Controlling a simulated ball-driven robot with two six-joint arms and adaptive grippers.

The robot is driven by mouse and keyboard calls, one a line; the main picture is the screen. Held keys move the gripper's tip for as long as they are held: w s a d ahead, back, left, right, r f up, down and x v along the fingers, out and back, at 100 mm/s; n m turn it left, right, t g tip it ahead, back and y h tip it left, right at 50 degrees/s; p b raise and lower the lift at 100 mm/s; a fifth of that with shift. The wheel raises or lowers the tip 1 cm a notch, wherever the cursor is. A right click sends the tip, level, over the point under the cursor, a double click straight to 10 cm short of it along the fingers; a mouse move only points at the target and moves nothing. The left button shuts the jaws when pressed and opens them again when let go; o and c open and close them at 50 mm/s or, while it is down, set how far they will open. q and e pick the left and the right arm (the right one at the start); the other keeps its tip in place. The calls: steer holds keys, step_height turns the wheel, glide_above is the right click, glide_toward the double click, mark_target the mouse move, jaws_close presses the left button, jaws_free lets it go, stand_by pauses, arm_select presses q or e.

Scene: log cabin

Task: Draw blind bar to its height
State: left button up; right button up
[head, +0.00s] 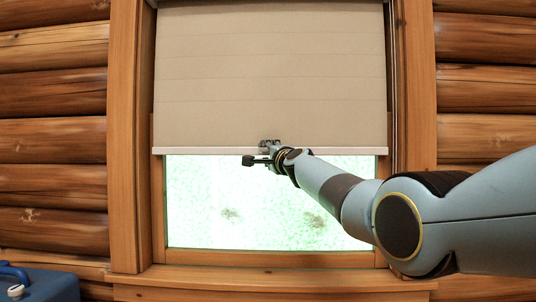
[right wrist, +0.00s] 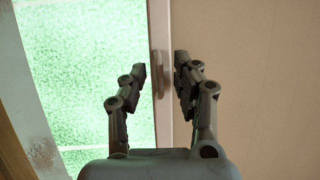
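The beige blind (head: 270,70) hangs over the upper part of the window, with its pale bottom bar (head: 200,151) level across the glass. In the right wrist view the picture is turned, so the bar (right wrist: 157,30) runs upright, with a small tab (right wrist: 160,76) on it. My right gripper (head: 259,152) is at the middle of the bar. Its fingers (right wrist: 161,72) are open, one on the glass side and one on the blind side. The tab lies between the fingertips, with a gap showing on each side. My left gripper is not in view.
The wooden window frame (head: 124,130) flanks the blind, and a sill (head: 270,284) runs below. Bright glass (head: 265,215) shows under the bar. A blue case (head: 45,285) stands at the lower left. Log walls (head: 52,140) are on both sides.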

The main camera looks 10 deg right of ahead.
step_height(320, 180, up, 10)
steer(key=shift+r, duration=0.1)
stand_by(0.5)
steer(key=shift+s+d+p, duration=0.1)
steer(key=shift+s+p, duration=0.75)
steer(key=shift+p, duration=0.4)
steer(key=p, duration=0.6)
glide_toward(263, 118)
steer(key=shift+s, duration=2.3)
steer(key=shift+s+d+f, duration=0.15)
steer(key=shift+s+f, duration=0.1)
steer(key=shift+s, duration=0.35)
steer(key=shift+s+d+f, duration=0.2)
steer(key=shift+s, duration=0.35)
